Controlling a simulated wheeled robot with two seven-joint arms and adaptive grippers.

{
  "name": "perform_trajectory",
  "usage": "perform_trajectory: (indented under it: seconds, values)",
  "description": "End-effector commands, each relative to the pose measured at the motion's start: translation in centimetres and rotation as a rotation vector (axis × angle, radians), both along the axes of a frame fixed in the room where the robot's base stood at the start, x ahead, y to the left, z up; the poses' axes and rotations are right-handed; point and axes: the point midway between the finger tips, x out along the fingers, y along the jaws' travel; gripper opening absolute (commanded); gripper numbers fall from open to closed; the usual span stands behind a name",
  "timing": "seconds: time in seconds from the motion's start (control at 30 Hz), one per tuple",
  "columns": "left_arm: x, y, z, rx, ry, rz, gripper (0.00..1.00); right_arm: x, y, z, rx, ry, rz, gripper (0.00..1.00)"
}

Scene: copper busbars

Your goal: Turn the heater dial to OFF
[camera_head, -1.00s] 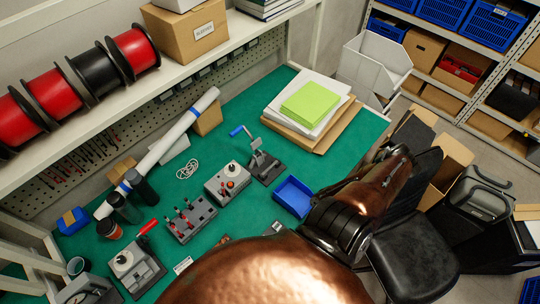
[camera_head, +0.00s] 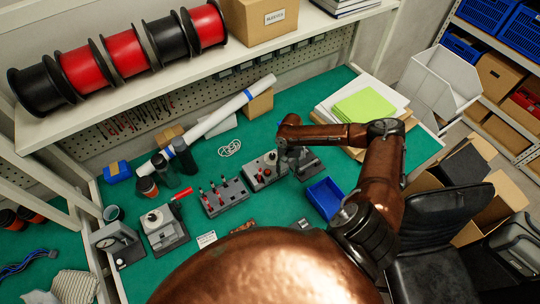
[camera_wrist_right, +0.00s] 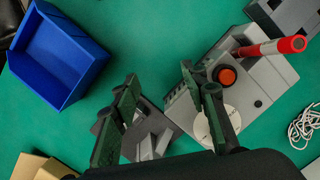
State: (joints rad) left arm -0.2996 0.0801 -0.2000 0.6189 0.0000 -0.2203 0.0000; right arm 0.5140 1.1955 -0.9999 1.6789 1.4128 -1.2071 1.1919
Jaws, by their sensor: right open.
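A grey control box (camera_head: 262,175) stands on the green bench, with a white round dial (camera_head: 270,157) and an orange-red button. In the right wrist view the box (camera_wrist_right: 255,85) is right of centre, its orange button (camera_wrist_right: 227,75) clear and its white disc (camera_wrist_right: 228,120) partly hidden behind a finger. I cannot read any marks on it. My right gripper (camera_head: 290,158) is over the box's right end; in its wrist view the gripper (camera_wrist_right: 160,78) is open and empty, one finger overlapping the box. My left gripper is out of view.
A grey crank device (camera_head: 303,163) stands right beside the box, under my gripper. A lever-switch block (camera_head: 224,197) is on its left. A blue bin (camera_head: 325,198) lies to the right. A white cable coil (camera_head: 230,148) lies behind.

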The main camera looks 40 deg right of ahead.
Motion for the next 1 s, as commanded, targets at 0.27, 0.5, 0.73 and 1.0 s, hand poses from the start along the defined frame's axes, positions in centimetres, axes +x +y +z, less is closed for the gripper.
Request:
perform_trajectory:
  seconds: [0.27, 0.5, 0.73, 1.0]
  values:
    - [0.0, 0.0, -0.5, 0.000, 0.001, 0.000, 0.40, 10.2, -1.9, 4.6, -0.136, -0.135, -0.351, 0.40]
    - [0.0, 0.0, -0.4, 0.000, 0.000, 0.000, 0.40, 11.8, -2.1, 4.3, -0.154, -0.157, -0.422, 0.40]
    - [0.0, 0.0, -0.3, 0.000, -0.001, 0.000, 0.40, 11.8, -2.1, 0.7, -0.154, -0.156, -0.422, 0.40]
    - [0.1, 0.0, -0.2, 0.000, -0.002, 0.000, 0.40, 11.9, -2.0, -2.1, -0.152, -0.157, -0.419, 0.40]
